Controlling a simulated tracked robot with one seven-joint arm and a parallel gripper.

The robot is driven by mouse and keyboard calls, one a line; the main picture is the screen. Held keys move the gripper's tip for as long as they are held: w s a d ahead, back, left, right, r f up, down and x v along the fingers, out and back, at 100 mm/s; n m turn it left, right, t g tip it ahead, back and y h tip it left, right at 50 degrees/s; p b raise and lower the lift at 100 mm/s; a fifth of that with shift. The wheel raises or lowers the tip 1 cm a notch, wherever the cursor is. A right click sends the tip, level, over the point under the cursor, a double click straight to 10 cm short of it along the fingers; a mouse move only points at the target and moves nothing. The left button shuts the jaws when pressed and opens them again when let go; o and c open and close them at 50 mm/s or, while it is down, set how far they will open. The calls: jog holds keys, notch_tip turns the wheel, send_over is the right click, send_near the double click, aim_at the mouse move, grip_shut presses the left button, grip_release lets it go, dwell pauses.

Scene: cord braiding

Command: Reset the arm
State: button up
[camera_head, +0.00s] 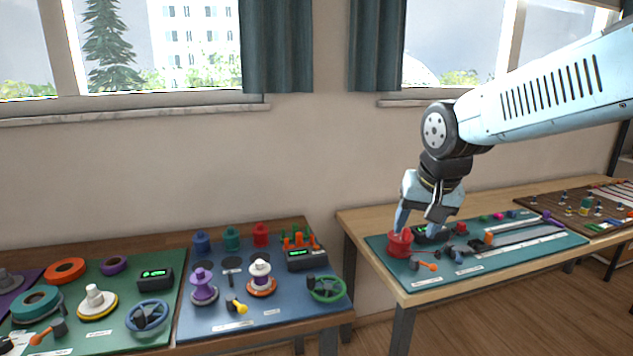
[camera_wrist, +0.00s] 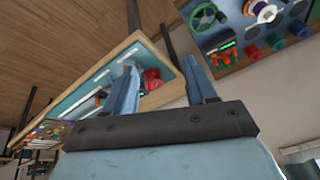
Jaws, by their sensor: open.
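My gripper (camera_head: 418,226) hangs at the end of my light-blue arm, above the left part of the right-hand table, with its fingers pointing down. Its fingers are apart, and it also shows in the wrist view (camera_wrist: 165,88) with nothing seen between the fingertips. A red round part (camera_head: 400,243) stands on the teal mat (camera_head: 478,267) just below and behind the left finger in the head view. It also shows in the wrist view (camera_wrist: 152,78) between the fingers, farther off. I cannot tell whether a finger touches it.
The teal mat also holds a black display box, an orange-tipped lever (camera_head: 424,265) and long rails. A left table carries a blue mat (camera_head: 205,322) and a green mat (camera_head: 100,342) with spools and handwheels (camera_head: 326,288). A gap separates the tables. A wall with windows stands behind.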

jog(key=s+d+r+n, duration=0.1)
jog(key=s+d, duration=0.1)
jog(key=s, duration=0.4)
jog(key=s+d+r+t, duration=0.1)
jog(key=s+d, duration=0.1)
jog(key=s, duration=0.3)
jog(key=shift+s+d+r+n+h, duration=0.3)
jog(key=shift+s+r+n+h, duration=0.05)
jog(key=shift+n+h, duration=0.05)
